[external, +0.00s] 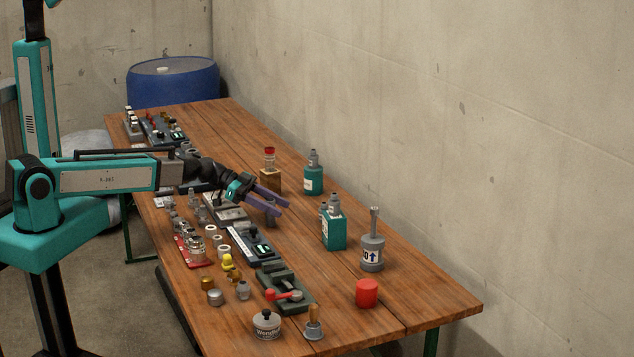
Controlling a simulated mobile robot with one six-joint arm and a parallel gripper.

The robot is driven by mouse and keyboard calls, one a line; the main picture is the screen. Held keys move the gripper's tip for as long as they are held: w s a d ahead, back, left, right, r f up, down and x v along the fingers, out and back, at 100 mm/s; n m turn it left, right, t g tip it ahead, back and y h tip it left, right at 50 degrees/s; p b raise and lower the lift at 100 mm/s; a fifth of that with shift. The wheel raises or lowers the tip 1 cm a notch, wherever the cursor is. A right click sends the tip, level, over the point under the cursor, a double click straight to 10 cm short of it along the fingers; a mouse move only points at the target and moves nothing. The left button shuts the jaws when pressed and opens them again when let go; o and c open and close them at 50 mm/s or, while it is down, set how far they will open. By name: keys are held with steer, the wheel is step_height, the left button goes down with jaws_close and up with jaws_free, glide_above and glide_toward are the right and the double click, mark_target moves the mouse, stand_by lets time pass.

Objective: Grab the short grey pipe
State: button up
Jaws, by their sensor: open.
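My gripper (278,212) is open, with its two purple fingers pointing right over the middle of the table. I cannot tell for certain which piece is the short grey pipe. Several small light grey rings or pipe pieces (217,240) stand in a row on the table, below and left of my gripper and apart from it. A larger grey cylinder (372,253) with an arrow label and a thin grey stem stands upright at the right, well apart from the fingers.
Teal bottles (334,230) and a wooden block with a red-topped piece (270,178) stand near my gripper. The table's (420,285) right edge is clear.

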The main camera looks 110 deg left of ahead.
steer(key=shift+x, duration=1.1)
steer(key=shift+c, duration=0.4)
steer(key=c, duration=1)
